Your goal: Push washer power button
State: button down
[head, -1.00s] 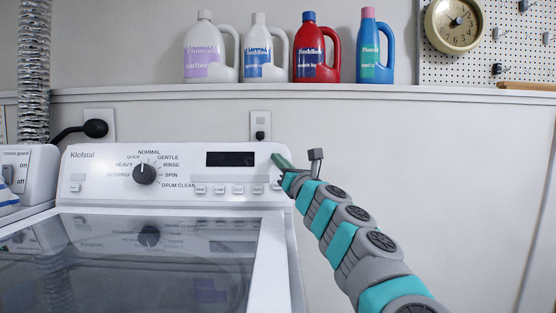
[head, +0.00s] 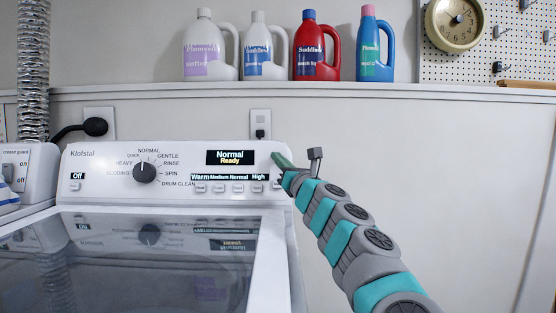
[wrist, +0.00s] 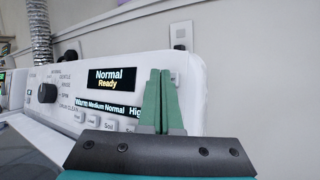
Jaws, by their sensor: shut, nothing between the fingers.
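The white washer's control panel (head: 110,165) stands at left centre in the head view, with a dial (head: 144,173) and a row of small buttons. Its display (head: 230,157) is lit and reads "Normal Ready"; it also shows in the wrist view (wrist: 110,79). My gripper (head: 277,160) is at the right end of the panel. In the wrist view my gripper (wrist: 161,75) has its green fingers together and empty, in front of the panel right of the display. They cover that part of the panel, so the power button and any contact cannot be made out.
Several detergent bottles (head: 318,50) stand on a ledge above the washer. A wall outlet (head: 260,124) is behind the panel. Another white appliance (head: 28,175) stands at the left. The wall at right is clear below the pegboard (head: 520,45).

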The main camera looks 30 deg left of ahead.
jog(key=shift+s+d+r, duration=0.1)
jog(key=shift+s, duration=0.15)
jog(key=s+d+b, duration=0.1)
jog(key=s+d+r+b, duration=0.1)
jog(key=s, duration=0.1)
jog(key=s+d+b, duration=0.1)
jog(key=s, duration=0.1)
jog(key=shift+r+b, duration=0.4)
dwell(0.4)
